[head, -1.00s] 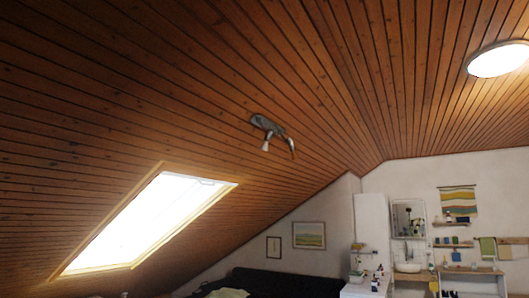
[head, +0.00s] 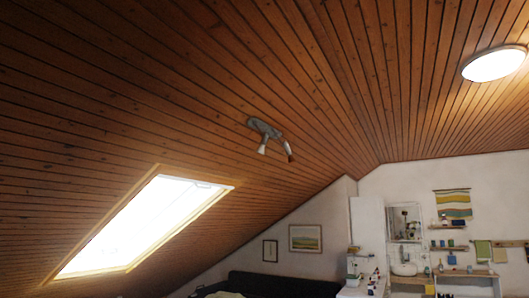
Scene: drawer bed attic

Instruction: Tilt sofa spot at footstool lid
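A grey ceiling spot lamp (head: 264,129) with two heads hangs from the sloped wooden ceiling, above and left of centre. Its left head (head: 262,149) is pale and points down. Its right head (head: 288,150) points down and to the right and has a dark reddish end. A dark sofa (head: 280,283) shows at the bottom edge, mostly cut off. The footstool lid is not in view. My gripper is not in view.
A bright skylight (head: 145,225) is in the slope at left. A round ceiling lamp (head: 494,64) glows at upper right. At lower right are a white tall cabinet (head: 367,225), a washbasin (head: 404,269) and shelves with small items.

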